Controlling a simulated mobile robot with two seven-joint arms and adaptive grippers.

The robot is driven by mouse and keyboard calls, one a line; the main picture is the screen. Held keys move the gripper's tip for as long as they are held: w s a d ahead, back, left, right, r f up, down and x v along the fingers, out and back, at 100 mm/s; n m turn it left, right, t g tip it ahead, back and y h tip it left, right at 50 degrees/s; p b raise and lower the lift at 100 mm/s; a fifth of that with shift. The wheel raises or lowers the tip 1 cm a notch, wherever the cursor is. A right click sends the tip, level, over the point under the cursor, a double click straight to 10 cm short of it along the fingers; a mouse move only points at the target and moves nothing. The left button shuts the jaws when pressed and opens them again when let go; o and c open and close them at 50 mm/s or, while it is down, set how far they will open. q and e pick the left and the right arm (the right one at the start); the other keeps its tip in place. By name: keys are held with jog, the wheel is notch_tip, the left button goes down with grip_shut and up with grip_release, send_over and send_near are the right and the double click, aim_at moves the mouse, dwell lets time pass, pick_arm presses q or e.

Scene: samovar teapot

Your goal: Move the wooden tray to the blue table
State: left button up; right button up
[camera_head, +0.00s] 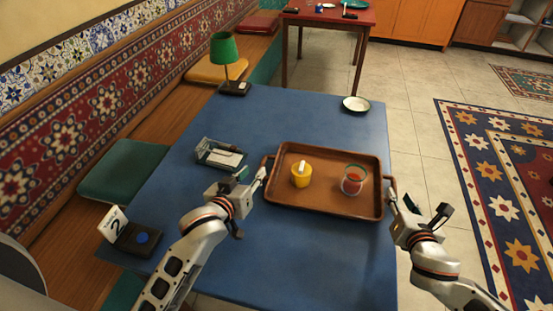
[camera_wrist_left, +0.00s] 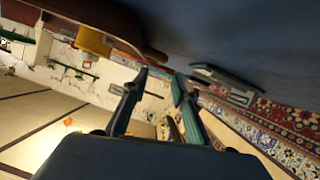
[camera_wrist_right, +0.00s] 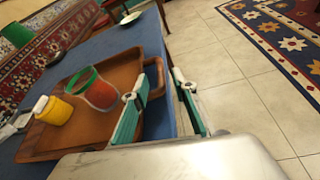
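The brown wooden tray (camera_head: 325,208) lies on the blue table (camera_head: 300,113), or just above it. It holds a yellow cup (camera_head: 301,178) with something white in it and a clear glass (camera_head: 353,180) with red contents. My left gripper (camera_head: 262,176) is at the tray's left handle; its fingers are apart in the left wrist view (camera_wrist_left: 160,76). My right gripper (camera_head: 391,192) is at the right handle. In the right wrist view its fingers (camera_wrist_right: 155,85) are apart around the right handle (camera_wrist_right: 154,74). I cannot tell whether either gripper touches its handle.
A metal holder (camera_head: 219,154) stands left of the tray, and a dark box with a blue button (camera_head: 142,238) is at the near left. A green lamp (camera_head: 225,55) and a small plate (camera_head: 356,104) are at the far edge. A red table (camera_head: 330,16) stands behind.

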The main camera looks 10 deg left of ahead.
jog(key=v, duration=0.6)
jog(key=shift+s, duration=0.35)
jog(key=shift+r, duration=0.2)
